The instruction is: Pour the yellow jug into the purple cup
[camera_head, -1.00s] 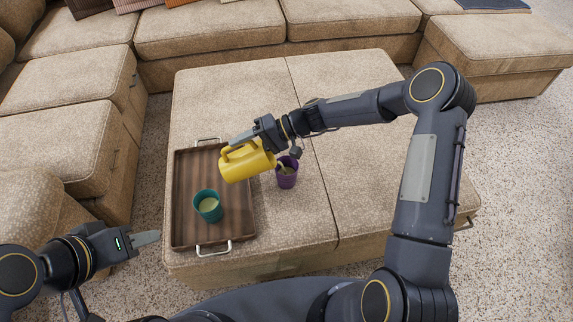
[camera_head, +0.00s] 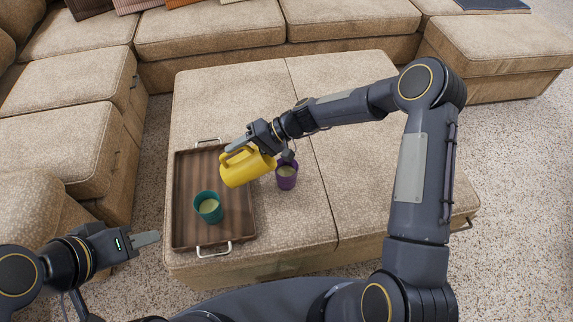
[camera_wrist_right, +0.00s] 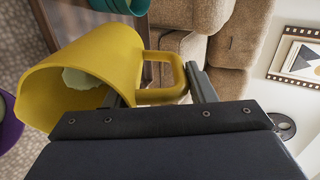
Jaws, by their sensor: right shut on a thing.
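The yellow jug (camera_head: 246,169) is held above the right side of the tray, tilted with its mouth toward the right. My right gripper (camera_head: 238,142) is shut on its handle; the handle also shows between the fingers in the right wrist view (camera_wrist_right: 165,94). Some pale liquid shows inside the jug (camera_wrist_right: 88,80). The purple cup (camera_head: 287,180) stands upright on the ottoman, just right of the jug's mouth, with pale liquid inside. Its edge also shows in the right wrist view (camera_wrist_right: 8,128). My left gripper (camera_head: 148,239) is away at lower left; its opening is unclear.
A teal cup (camera_head: 209,208) with pale liquid stands on the wooden tray (camera_head: 187,232), which has metal handles. The tray lies on the beige ottoman (camera_head: 330,150). Sofas surround it at the back and left. The ottoman right of the purple cup is clear.

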